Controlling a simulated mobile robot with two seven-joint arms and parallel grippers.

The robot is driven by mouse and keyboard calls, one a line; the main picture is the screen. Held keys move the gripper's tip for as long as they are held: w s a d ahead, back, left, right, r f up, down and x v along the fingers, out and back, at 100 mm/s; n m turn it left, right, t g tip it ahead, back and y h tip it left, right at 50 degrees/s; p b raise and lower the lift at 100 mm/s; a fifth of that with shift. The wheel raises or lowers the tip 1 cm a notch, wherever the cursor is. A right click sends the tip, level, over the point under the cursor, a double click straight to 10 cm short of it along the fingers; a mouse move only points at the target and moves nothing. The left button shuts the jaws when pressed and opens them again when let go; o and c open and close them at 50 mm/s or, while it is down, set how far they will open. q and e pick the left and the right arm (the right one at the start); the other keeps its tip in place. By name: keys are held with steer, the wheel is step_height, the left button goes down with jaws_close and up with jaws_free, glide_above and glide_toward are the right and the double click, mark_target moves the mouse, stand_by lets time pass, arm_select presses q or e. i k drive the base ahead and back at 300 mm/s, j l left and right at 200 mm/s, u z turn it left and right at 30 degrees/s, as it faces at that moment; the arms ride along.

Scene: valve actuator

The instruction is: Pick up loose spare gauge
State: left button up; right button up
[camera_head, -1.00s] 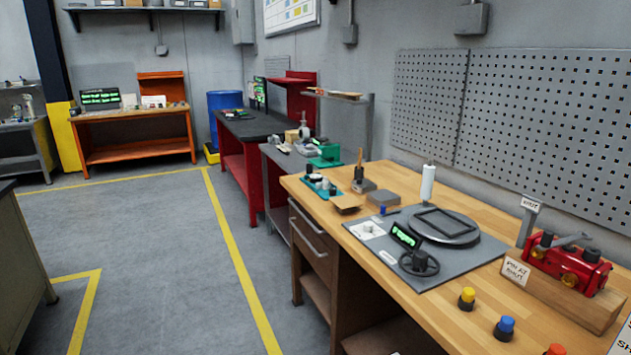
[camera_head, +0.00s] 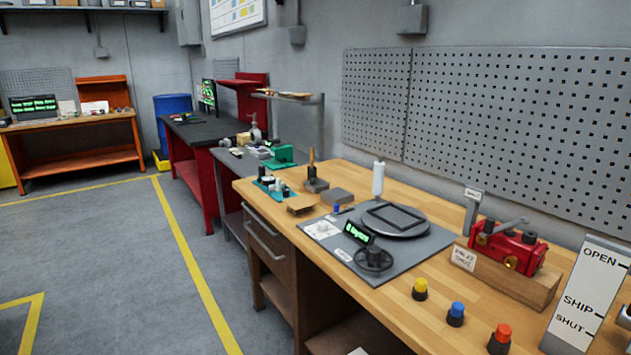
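Neither of my grippers shows in the head view. I cannot pick out a loose spare gauge with certainty. A small upright fitting with a rounded top (camera_head: 254,130) stands on the grey bench beyond the wooden workbench (camera_head: 408,292); it is too small to tell whether it is a gauge. A red valve actuator (camera_head: 508,250) sits on a wooden block on the workbench at the right, with small brass-coloured round parts on its front.
A grey mat (camera_head: 415,257) with a round turntable (camera_head: 396,220) and a black handwheel (camera_head: 373,258) lies mid-bench. Yellow (camera_head: 420,289), blue (camera_head: 456,314) and red (camera_head: 499,339) capped pieces line the front edge. A sign board (camera_head: 586,295) stands at right. Floor at left is clear.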

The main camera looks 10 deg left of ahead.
mark_target(267, 180)
steer(key=i+j+z, duration=0.2)
steer(key=z, duration=0.25)
steer(key=i+j+z, duration=0.15)
steer(key=j+z, duration=0.25)
steer(key=i+j+z, duration=0.2)
steer(key=j, duration=0.25)
steer(key=j+z, duration=0.2)
steer(key=j, duration=0.25)
steer(key=i+j+z, duration=0.1)
steer(key=j, duration=0.35)
steer(key=j+z, duration=0.1)
steer(key=j, duration=0.35)
steer(key=i+j, duration=0.1)
steer(key=j, duration=1.1)
steer(key=i+j, duration=0.15)
steer(key=j, duration=0.45)
steer(key=z, duration=0.05)
